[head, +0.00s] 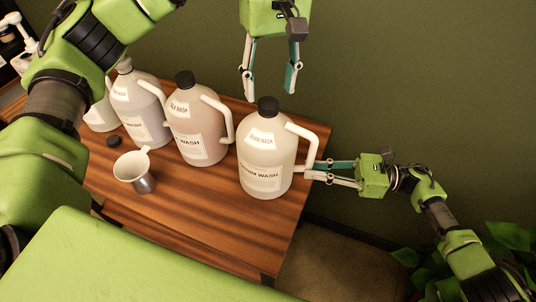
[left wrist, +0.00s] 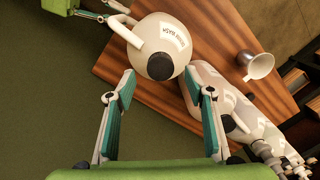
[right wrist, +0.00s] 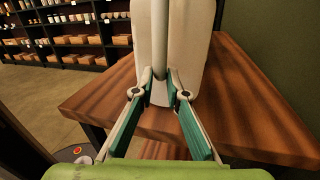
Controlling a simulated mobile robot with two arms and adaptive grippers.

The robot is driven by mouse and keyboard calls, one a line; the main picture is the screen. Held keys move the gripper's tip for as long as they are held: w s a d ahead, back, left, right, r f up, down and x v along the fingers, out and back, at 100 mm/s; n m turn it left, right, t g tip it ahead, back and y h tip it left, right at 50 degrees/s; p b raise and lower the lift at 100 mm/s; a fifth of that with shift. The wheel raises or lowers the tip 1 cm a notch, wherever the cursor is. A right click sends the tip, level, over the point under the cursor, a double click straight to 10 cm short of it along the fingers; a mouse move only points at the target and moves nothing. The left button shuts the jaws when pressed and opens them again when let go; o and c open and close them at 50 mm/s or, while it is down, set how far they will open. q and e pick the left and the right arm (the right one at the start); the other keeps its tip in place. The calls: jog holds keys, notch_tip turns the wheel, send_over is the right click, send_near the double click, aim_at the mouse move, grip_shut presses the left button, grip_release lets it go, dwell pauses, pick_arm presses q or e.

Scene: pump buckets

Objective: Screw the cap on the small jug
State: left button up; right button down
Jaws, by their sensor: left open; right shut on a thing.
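A beige jug (head: 262,165) with a white handle stands upright near the table's right end. A black cap (head: 268,106) sits on its neck; I cannot tell how tight. The cap also shows in the left wrist view (left wrist: 160,67). My left gripper (head: 269,93) is open, above and behind the cap in the head view, its fingers apart and not touching it. My right gripper (head: 308,173) is shut on the jug's handle, low down; the right wrist view shows the handle (right wrist: 160,45) between the fingertips. A loose black cap (head: 113,141) lies on the table at left.
A pinkish jug (head: 197,140), a grey jug (head: 143,115) and a partly hidden jug (head: 100,117) stand in a row to the left. A white funnel-like piece (head: 132,165) sits on a metal cup (head: 145,184) in front. The wooden table's front right (head: 235,225) is clear.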

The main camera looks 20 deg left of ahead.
pick_arm(q)
notch_tip(320, 180, up, 8)
jog(key=shift+w, duration=0.25)
pick_arm(e)
jog(key=shift+s+f, duration=0.1)
jog(key=shift+f, duration=0.05)
pick_arm(q)
jog(key=shift+d, duration=0.1)
pick_arm(e)
jog(key=c, duration=1.9)
grip_release()
jog(key=v, duration=1.2)
pick_arm(q)
jog(key=shift+r, duration=0.1)
